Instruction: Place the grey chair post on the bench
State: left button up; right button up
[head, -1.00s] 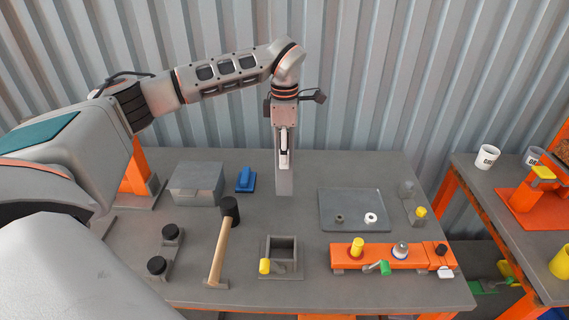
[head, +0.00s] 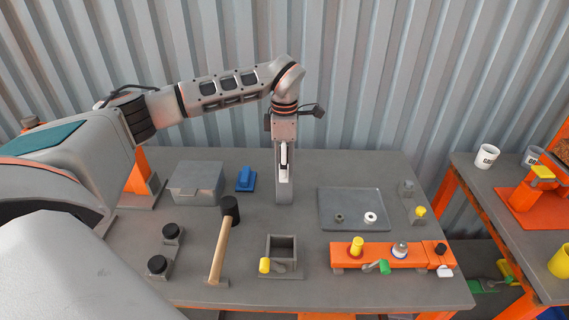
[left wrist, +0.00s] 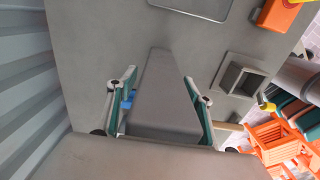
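The grey chair post (head: 285,192) is a plain grey bar, held upright over the rear middle of the grey bench (head: 290,222). My left gripper (head: 284,168) points down and is shut on the post's upper part. In the left wrist view the post (left wrist: 162,95) runs between the two fingers, its far end toward the bench top. Whether its lower end touches the bench or hangs just above it I cannot tell. My right gripper is not in view.
Left of the post are a blue block (head: 245,179), a grey box (head: 197,184) and a mallet (head: 222,240). A grey square socket (head: 281,250) stands in front. A grey tray (head: 353,208) and an orange fixture (head: 385,257) lie to the right.

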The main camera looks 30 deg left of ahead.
pick_arm(q)
notch_tip(320, 180, up, 12)
jog(key=shift+r+b, duration=0.15)
jog(key=shift+b, duration=0.15)
dwell(0.3)
dwell(0.5)
